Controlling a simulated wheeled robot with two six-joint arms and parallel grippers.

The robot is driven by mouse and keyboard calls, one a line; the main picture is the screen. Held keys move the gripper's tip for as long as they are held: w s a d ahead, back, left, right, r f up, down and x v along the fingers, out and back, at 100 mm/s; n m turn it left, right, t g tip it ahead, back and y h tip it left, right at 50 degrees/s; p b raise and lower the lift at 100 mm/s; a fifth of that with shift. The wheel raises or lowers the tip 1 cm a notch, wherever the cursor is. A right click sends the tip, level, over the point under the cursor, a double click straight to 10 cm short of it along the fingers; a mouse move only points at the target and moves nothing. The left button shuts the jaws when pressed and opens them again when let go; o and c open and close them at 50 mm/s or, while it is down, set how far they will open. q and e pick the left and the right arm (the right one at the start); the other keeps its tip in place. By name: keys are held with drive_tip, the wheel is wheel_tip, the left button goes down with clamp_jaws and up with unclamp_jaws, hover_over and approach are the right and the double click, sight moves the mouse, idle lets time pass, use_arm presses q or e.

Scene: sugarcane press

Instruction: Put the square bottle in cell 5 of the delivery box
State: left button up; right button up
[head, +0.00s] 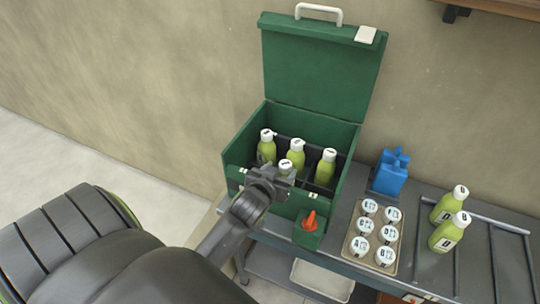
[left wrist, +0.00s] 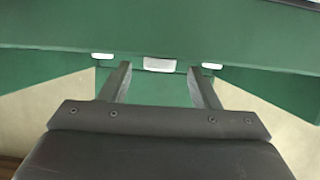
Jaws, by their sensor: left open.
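The green delivery box (head: 345,190) stands open on the bench, its lid up at the back. Several green bottles with white caps stand upright in its dark-divided cells, including a back-left bottle (head: 266,150) and a right one (head: 325,170). The front bottle (head: 285,168) is partly hidden by my left gripper (head: 273,182). That gripper is open at the box's front side; I cannot tell whether it touches the bottle. I cannot tell which bottle is square or which cell is 5.
Right of the box are a blue object (head: 390,173), a tray of white-lidded cups (head: 358,266), and two green bottles (head: 446,206) (head: 446,236) by a metal rack (head: 491,265). A green block with an orange knob (head: 310,221) sits at the box's front.

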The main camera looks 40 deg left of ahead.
use_arm(q)
drive_tip(key=v, duration=0.8)
drive_tip(key=shift+s+b, duration=0.15)
drive_tip(key=shift+b, duration=0.25)
